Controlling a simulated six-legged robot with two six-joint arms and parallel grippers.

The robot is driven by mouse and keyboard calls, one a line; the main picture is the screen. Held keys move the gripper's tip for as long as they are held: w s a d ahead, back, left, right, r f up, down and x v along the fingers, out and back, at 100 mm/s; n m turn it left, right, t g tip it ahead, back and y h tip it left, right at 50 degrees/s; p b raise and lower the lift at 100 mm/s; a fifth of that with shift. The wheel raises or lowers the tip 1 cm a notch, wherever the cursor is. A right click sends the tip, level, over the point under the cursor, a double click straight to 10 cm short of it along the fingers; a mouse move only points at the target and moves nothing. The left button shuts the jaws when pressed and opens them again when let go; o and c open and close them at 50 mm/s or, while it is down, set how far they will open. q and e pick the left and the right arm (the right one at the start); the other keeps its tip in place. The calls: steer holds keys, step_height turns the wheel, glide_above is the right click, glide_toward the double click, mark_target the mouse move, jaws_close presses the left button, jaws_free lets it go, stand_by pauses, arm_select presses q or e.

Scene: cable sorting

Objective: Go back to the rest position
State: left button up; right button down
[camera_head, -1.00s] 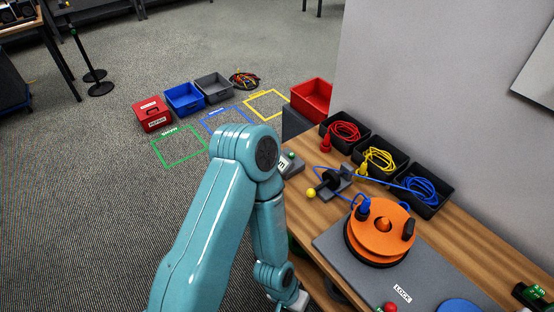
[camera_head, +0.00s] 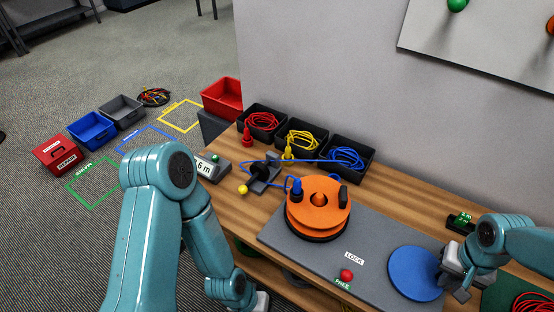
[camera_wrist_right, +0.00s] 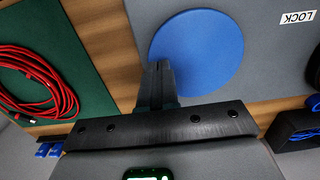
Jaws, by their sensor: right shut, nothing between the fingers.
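My right gripper (camera_head: 461,294) is shut and empty. It hangs at the right edge of the blue disc (camera_head: 414,273) in the head view. In the right wrist view its closed fingers (camera_wrist_right: 158,84) overlap the edge of the blue disc (camera_wrist_right: 197,50), and I cannot tell whether they touch it. My left arm hangs beside the front edge of the wooden bench (camera_head: 388,197). Its gripper (camera_head: 261,302) is cut off at the bottom of the head view, so its opening is hidden.
An orange reel (camera_head: 318,214) with a blue cable stands on a grey plate (camera_head: 300,246) with a red knob (camera_head: 346,275). Black bins (camera_head: 367,153) hold red, yellow and blue cables. A coiled red cable (camera_wrist_right: 62,98) lies on a green mat (camera_wrist_right: 85,60). Floor boxes (camera_head: 92,129) stand at left.

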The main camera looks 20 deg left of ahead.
mark_target(435, 289)
steer(key=shift+f+b, duration=1.15)
steer(key=shift+f, duration=0.4)
steer(key=shift+w+d, duration=0.15)
steer(key=shift+w, duration=0.05)
steer(key=shift+w+d, duration=0.15)
steer(key=shift+w, duration=0.1)
